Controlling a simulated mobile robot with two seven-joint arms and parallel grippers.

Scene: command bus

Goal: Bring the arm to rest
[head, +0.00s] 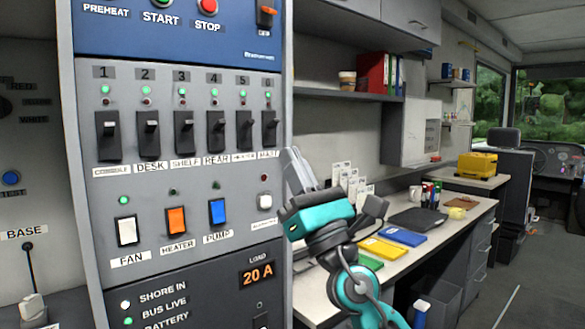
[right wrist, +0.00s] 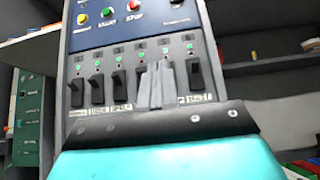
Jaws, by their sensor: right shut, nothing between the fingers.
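My right gripper (head: 292,158) is teal and black, with pale grey fingers. In the head view it is just right of the control panel's (head: 190,185) right edge, fingers pointing up. Its fingers are shut together and empty. They also show in the right wrist view (right wrist: 156,84), standing in front of the panel's row of black switches and hiding part of it. I cannot tell the exact gap to the panel; no contact is visible. My right arm comes up from the lower right. My left gripper is not in view.
A row of black switches (head: 150,135) has green lights above. Below are white fan (head: 127,231), orange heater (head: 176,220) and blue pump (head: 217,212) rockers; the load display (head: 258,274) reads 20 A. A desk (head: 470,225) with folders stands behind my arm. The right aisle floor (head: 520,275) is clear.

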